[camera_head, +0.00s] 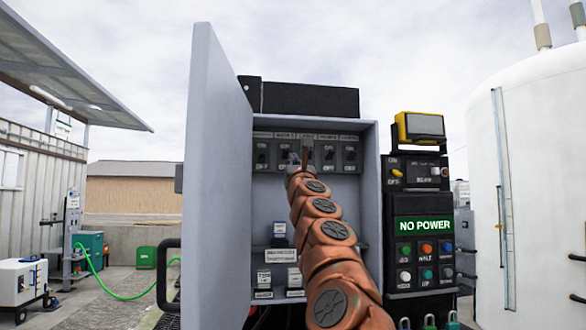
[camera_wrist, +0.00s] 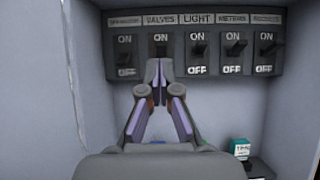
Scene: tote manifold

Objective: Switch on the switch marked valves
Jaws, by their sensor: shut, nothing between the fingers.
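The valves switch (camera_wrist: 160,47) is a small dark lever under the label VALVES, second from the left in a row of switches in the wrist view. Its ON mark shows above the lever; its OFF mark is hidden by my fingers. In the head view the switch (camera_head: 284,151) is small, at the top of the open cabinet (camera_head: 371,190). My gripper (camera_wrist: 160,68) is shut and empty, its fingertips just below the valves lever. I cannot tell whether they touch it. In the head view my gripper (camera_head: 297,162) is small and partly hidden by my arm.
The light switch (camera_wrist: 197,49) is close on the right, with the meters switch (camera_wrist: 236,47) beyond it. The cabinet door (camera_head: 216,180) stands open at left. A control panel reading NO POWER (camera_head: 424,225) is mounted to the right. Small labelled blocks (camera_head: 279,230) sit lower inside.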

